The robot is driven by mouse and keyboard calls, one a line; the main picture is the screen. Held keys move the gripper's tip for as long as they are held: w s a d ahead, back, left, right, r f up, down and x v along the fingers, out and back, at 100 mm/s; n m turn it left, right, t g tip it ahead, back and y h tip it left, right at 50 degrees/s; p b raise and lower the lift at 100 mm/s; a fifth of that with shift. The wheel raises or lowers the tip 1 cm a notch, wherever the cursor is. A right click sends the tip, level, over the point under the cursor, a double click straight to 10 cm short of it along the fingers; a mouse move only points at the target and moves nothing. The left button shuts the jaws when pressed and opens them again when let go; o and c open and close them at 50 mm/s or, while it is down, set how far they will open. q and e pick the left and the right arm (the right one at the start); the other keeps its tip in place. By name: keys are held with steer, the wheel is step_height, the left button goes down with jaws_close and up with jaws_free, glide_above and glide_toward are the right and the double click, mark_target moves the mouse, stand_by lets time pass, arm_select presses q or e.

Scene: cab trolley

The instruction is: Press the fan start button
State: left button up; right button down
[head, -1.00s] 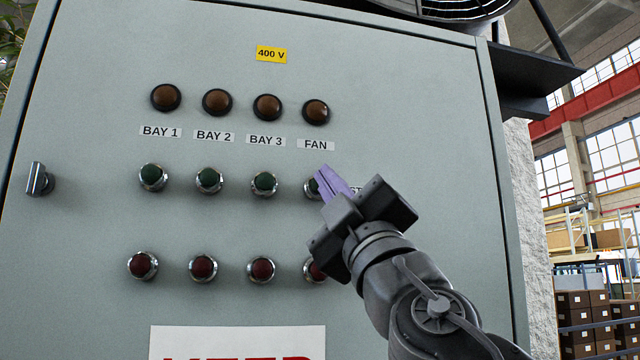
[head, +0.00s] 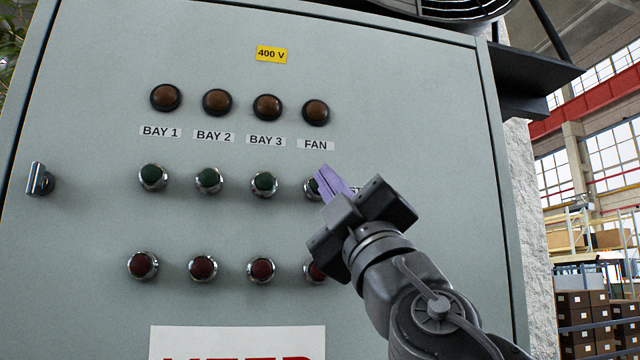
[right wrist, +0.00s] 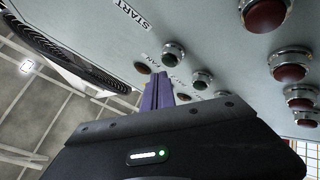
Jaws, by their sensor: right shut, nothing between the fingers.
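The fan start button (head: 311,188) is green with a chrome collar, under the FAN label (head: 316,145) on a grey cabinet door. In the head view my right gripper (head: 323,172) is shut and empty, with its purple fingertips in front of this button and hiding its right part. In the right wrist view the button (right wrist: 173,52) shows beside the shut purple fingers (right wrist: 158,86). I cannot tell whether the fingertips touch it. The FAN lamp (head: 316,112) is amber-brown and looks unlit. My left gripper is out of view.
Green buttons for the bays (head: 209,180) stand left of the fan button. A row of red buttons (head: 203,268) lies below; my gripper partly covers the rightmost one. A door handle (head: 38,180) sticks out at left. The fan (head: 450,8) is above the cabinet.

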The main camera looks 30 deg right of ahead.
steer(key=shift+w+f+y, duration=0.1)
steer(key=shift+w+y, duration=0.1)
steer(key=shift+y, duration=0.1)
steer(key=shift+w+d+b, duration=0.1)
steer(key=shift+w+b, duration=0.15)
steer(key=shift+b, duration=0.1)
steer(key=shift+w+d, duration=0.15)
steer(key=shift+w, duration=0.2)
stand_by(0.7)
stand_by(0.3)
steer(key=shift+s+a+b, duration=0.25)
steer(key=shift+s+b, duration=0.05)
steer(key=shift+s, duration=0.45)
steer(key=shift+s, duration=0.1)
steer(key=s, duration=0.1)
steer(key=s+a, duration=0.1)
steer(key=s, duration=0.2)
steer(key=shift+s+a, duration=0.3)
steer(key=shift+a, duration=0.05)
stand_by(0.7)
